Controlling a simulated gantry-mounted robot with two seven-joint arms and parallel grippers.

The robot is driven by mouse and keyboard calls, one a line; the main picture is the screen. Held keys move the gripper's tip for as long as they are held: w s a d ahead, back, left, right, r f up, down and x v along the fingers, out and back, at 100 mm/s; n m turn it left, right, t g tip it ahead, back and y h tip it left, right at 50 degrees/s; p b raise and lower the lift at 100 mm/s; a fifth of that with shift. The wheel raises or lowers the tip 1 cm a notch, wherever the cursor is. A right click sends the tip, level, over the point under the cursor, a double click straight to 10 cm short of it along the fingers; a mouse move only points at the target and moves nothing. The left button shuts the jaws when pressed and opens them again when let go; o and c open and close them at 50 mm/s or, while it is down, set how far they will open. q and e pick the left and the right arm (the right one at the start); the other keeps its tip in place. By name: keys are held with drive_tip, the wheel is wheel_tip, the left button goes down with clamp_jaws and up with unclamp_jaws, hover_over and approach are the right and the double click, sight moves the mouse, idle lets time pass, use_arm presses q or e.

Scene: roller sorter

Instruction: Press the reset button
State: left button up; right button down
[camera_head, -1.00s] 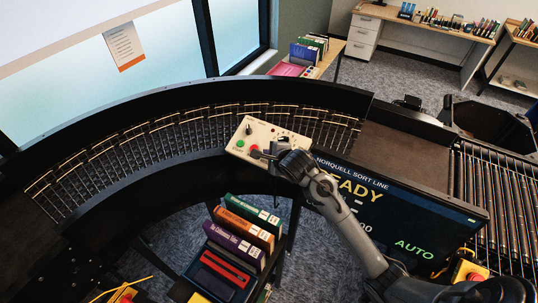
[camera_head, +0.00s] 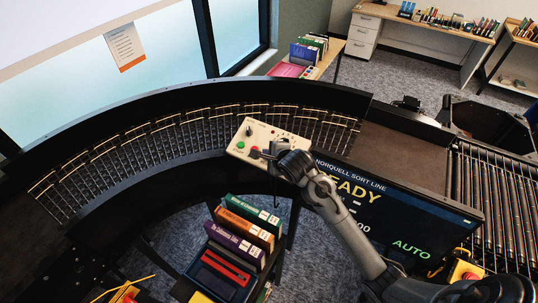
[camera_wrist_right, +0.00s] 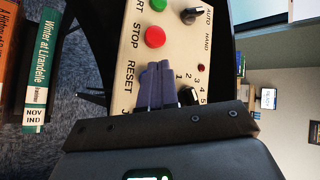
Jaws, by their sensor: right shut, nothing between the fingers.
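The cream control panel (camera_head: 262,133) stands on the inner edge of the curved roller conveyor. In the right wrist view the panel (camera_wrist_right: 183,58) carries a green button (camera_wrist_right: 158,4), a red STOP button (camera_wrist_right: 155,37) and the printed label RESET (camera_wrist_right: 131,77). My right gripper (camera_head: 263,153) is over the panel's near edge. In the wrist view its shut, empty fingers (camera_wrist_right: 157,72) lie beside the RESET label and hide the spot where that button would be. I cannot tell whether the fingertips touch it. My left gripper is not in view.
A black selector knob (camera_wrist_right: 190,15) and a small red lamp (camera_wrist_right: 201,68) are near the fingers. A display (camera_head: 385,205) reading READY and AUTO stands right of the panel, partly behind my right arm. Books (camera_head: 240,235) stand below the conveyor.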

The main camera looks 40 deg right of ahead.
drive_tip(key=r+p, duration=0.1)
drive_tip(key=a+r+p, duration=0.1)
drive_tip(key=r+p, duration=0.1)
drive_tip(key=shift+s+r, duration=0.1)
drive_tip(key=shift+s, duration=0.1)
drive_tip(key=shift+s+a+r+p, duration=0.1)
drive_tip(key=shift+a+r+p, duration=0.25)
drive_tip(key=shift+r+p, duration=0.4)
idle(0.4)
